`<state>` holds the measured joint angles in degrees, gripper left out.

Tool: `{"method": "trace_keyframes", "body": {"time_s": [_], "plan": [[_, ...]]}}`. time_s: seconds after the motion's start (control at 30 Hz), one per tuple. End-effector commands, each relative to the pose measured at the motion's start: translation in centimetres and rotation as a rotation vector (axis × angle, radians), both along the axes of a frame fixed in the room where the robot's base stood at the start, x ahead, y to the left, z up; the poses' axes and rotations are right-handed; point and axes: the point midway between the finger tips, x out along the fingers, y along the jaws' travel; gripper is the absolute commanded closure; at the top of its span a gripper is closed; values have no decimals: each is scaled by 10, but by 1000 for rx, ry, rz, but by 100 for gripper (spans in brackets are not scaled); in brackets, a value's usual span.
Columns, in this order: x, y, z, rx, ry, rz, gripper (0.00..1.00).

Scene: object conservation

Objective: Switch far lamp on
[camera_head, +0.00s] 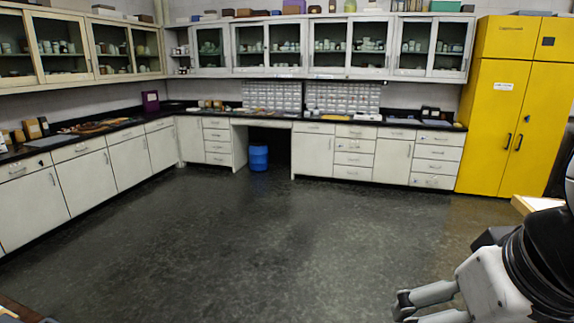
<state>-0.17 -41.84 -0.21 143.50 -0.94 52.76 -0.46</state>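No lamp that I can make out shows in the head view. My gripper (406,309) is at the bottom right, pointing left over the dark floor. Its two pale fingers with dark tips are apart, with nothing seen between them. The lower finger is partly cut off by the bottom edge of the picture.
White base cabinets (130,157) with a black countertop line the left and back walls, under glass-front wall cabinets (310,46). A blue bin (259,158) stands in the desk opening. A tall yellow cabinet (505,125) stands at right. The dark floor (240,240) is clear.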

Motion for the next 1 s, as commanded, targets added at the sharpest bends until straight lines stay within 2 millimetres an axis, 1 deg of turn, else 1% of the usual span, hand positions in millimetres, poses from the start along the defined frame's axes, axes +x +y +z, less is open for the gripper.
{"method": "trace_keyframes", "body": {"time_s": [0.3, 0.33, 0.37, 0.4, 0.47, 0.5, 0.57, 0.6, 0.67, 0.7, 0.77, 1.0], "plan": [[-2, 2, 1, 14, -20, -12, 0], [-2, 2, 1, 14, -20, -12, 5], [-2, 2, 1, 14, -20, -12, 11], [-2, 2, 1, 13, -20, -11, 20], [-2, 2, 1, 13, -19, -11, 34], [-1, 2, 1, 13, -17, -12, 43], [0, 1, -1, 11, -9, -14, 57], [1, 0, -3, 10, 2, -18, 66], [4, -3, -7, 1, 28, -26, 79], [7, -6, -11, -4, 50, -36, 88], [13, -12, -19, -19, 94, -54, 100], [39, -45, -54, -127, 297, -151, 100]]}}
